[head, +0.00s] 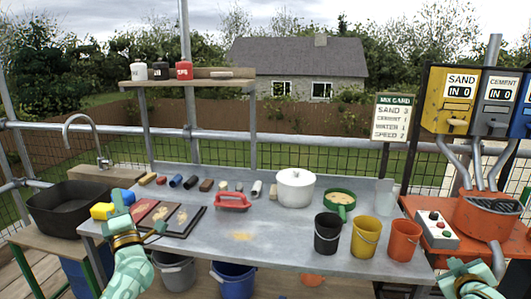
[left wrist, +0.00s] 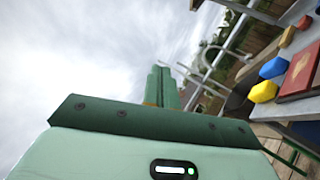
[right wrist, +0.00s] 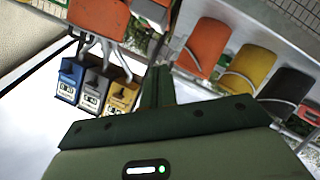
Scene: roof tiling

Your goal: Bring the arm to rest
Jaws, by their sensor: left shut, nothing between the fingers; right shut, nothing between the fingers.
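My left arm comes in at the lower left of the head view, and my left gripper (head: 120,212) is over the table's left end, near the yellow block and dark panels. In the left wrist view its green fingers (left wrist: 161,86) are together with nothing between them. My right gripper (head: 457,266) is at the lower right of the head view, below the orange mixer. In the right wrist view its fingers (right wrist: 158,86) are together and empty.
The grey table (head: 285,235) holds a white pot (head: 295,188), a green sieve (head: 341,198), a red-handled float (head: 233,202) and black (head: 327,235), yellow (head: 366,236) and orange (head: 405,240) buckets. A black sink (head: 70,205) is left; the orange mixer (head: 485,215) is right. The table's front middle is clear.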

